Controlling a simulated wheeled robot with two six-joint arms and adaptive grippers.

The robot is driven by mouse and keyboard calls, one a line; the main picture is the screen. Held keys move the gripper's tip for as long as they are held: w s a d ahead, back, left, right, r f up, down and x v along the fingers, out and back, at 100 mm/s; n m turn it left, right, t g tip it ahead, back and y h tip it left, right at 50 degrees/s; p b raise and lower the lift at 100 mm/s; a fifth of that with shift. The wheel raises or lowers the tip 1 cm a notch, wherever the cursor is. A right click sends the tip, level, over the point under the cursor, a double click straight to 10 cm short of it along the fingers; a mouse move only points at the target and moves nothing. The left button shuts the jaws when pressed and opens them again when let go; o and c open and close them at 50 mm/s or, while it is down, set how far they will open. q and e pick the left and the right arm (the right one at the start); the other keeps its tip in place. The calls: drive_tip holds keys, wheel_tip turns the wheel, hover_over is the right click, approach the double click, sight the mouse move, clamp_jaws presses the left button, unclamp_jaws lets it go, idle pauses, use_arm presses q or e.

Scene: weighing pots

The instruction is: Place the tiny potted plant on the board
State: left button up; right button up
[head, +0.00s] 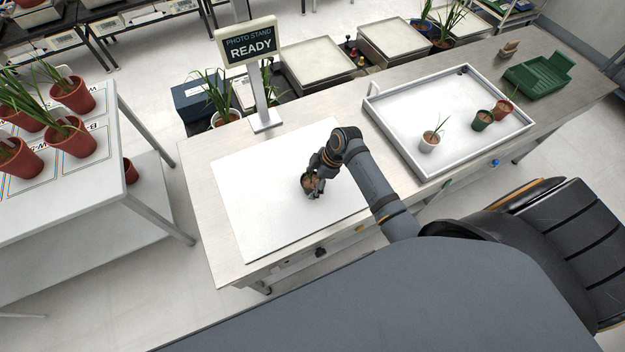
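The white board (260,222) lies flat on the table in front of the "PHOTO STAND READY" sign. My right gripper (313,187) points down over the right part of the board. Its fingers are closed around a tiny potted plant (309,181), of which a brown top and a bit of green show. The fingers hide most of the pot. I cannot tell whether its base touches the board. My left gripper is not in view.
The sign (249,45) stands behind the board. A green tray (538,76) lies at far right. The board's left half is clear.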

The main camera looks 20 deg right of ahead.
drive_tip(key=v, duration=1.2)
drive_tip(key=shift+b, duration=0.35)
